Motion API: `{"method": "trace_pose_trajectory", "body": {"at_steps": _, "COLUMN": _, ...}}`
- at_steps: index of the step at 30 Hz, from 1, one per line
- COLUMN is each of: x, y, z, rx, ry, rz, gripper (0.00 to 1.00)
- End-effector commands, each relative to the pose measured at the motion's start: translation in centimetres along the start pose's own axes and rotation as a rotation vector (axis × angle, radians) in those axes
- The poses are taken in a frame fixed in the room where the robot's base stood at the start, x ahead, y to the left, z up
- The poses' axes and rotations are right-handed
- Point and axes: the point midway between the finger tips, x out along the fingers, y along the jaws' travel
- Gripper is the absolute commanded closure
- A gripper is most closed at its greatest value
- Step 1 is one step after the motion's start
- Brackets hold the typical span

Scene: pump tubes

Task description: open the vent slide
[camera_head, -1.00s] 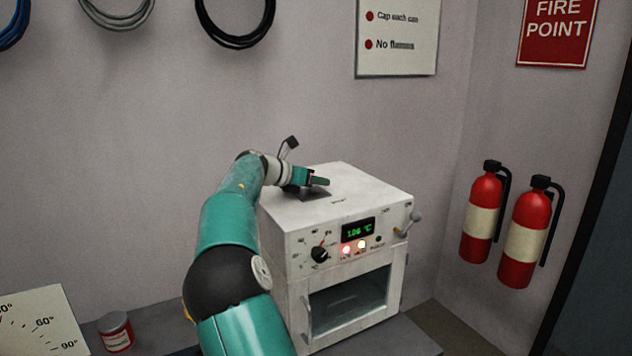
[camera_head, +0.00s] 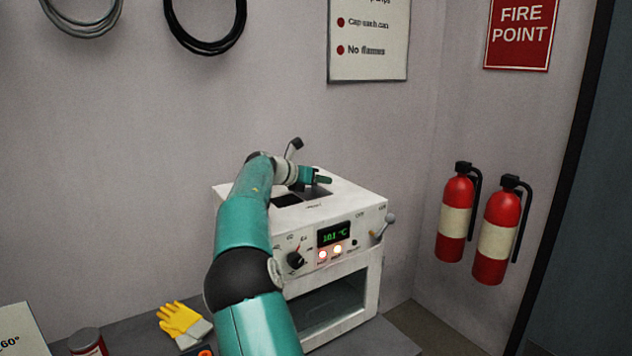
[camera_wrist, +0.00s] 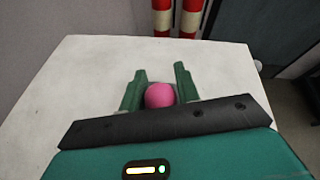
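The white oven (camera_head: 334,222) stands on the bench, with a dark square vent opening (camera_head: 286,200) showing in its top. The dark vent slide plate (camera_head: 318,192) lies just right of that opening, partly hidden by my gripper. My gripper (camera_head: 322,181) is low over the oven top. In the wrist view, a round pink knob (camera_wrist: 160,95) sits between the two green fingers of my gripper (camera_wrist: 160,82), which are closed in about it. The slide under the knob is hidden there by my gripper's body.
A lever (camera_head: 384,225) sticks out at the oven's front right, and a dial (camera_head: 296,260) is on its front panel. Yellow gloves (camera_head: 182,320) and a red can (camera_head: 87,342) are on the bench. Two fire extinguishers (camera_head: 456,215) hang on the right wall.

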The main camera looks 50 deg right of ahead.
Motion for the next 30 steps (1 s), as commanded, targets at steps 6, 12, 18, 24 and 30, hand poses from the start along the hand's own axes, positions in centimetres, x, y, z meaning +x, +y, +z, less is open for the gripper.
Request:
{"method": "trace_pose_trajectory", "body": {"at_steps": 6, "x": 0.1, "y": -0.1, "z": 0.0, "rx": 0.001, "ry": 0.001, "rz": -0.003, "gripper": 0.50}}
{"method": "trace_pose_trajectory", "body": {"at_steps": 12, "x": -0.1, "y": -0.1, "z": 0.0, "rx": 0.001, "ry": 0.002, "rz": -0.003, "gripper": 0.50}}
{"method": "trace_pose_trajectory", "body": {"at_steps": 18, "x": -2.6, "y": 0.0, "z": 0.0, "rx": 0.002, "ry": 0.003, "rz": 0.000, "gripper": 0.50}}
{"method": "trace_pose_trajectory", "body": {"at_steps": 24, "x": -7.0, "y": 0.0, "z": 0.0, "rx": 0.001, "ry": 0.001, "rz": 0.002, "gripper": 0.50}}
{"method": "trace_pose_trajectory", "body": {"at_steps": 30, "x": -11.2, "y": 0.0, "z": 0.1, "rx": 0.001, "ry": 0.000, "rz": 0.001, "gripper": 0.50}}
